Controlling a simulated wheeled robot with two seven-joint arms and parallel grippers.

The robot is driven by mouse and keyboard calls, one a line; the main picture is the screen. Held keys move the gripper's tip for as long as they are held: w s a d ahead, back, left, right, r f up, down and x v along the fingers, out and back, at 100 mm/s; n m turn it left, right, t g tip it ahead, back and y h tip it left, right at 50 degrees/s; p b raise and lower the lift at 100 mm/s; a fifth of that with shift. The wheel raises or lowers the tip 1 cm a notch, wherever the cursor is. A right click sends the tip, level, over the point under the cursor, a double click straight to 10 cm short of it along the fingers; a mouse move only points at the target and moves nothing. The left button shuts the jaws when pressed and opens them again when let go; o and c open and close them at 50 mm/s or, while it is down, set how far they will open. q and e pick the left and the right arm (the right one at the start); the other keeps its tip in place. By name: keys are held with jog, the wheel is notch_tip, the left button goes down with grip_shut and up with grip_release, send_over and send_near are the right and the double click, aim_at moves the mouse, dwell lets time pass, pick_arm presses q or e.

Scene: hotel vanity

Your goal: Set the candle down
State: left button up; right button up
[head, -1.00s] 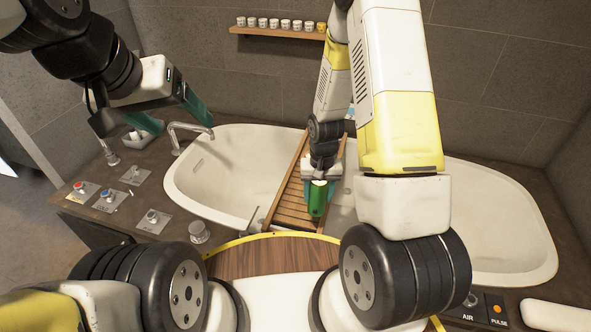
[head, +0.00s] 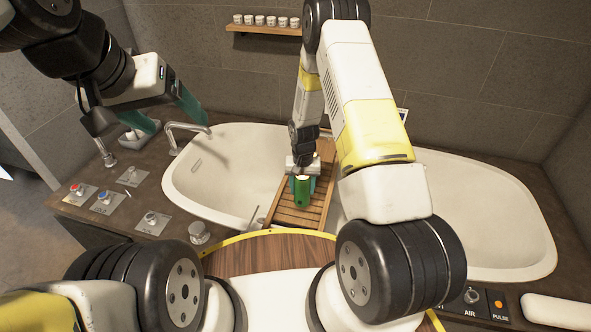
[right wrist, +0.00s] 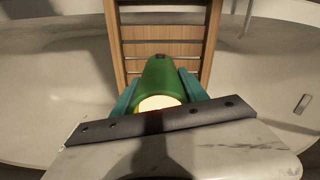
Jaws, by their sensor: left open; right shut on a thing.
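The candle is a green cylinder (head: 302,193) with a pale yellow top, seen over the wooden bath tray in the head view. It also shows in the right wrist view (right wrist: 162,82), with slats of the wooden tray (right wrist: 175,47) beyond it. My right gripper (head: 303,184) is shut on the candle, its teal fingers on both sides. I cannot tell whether the candle touches the tray (head: 285,217). My left gripper (head: 172,115) is open and empty at the upper left, above the counter by the faucet.
The tray lies across the white bathtub (head: 232,170). A faucet (head: 187,133) and several control knobs (head: 103,198) are on the left counter. A wall shelf (head: 265,30) holds several small cups. My right arm hides part of the tub.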

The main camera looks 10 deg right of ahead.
aim_at(301, 192)
jog(key=shift+w+a, duration=0.1)
jog(key=shift+w, duration=0.6)
jog(key=shift+s+f, duration=0.1)
jog(key=shift+f, duration=1.7)
jog(key=shift+f, duration=0.15)
jog(key=o, duration=1.6)
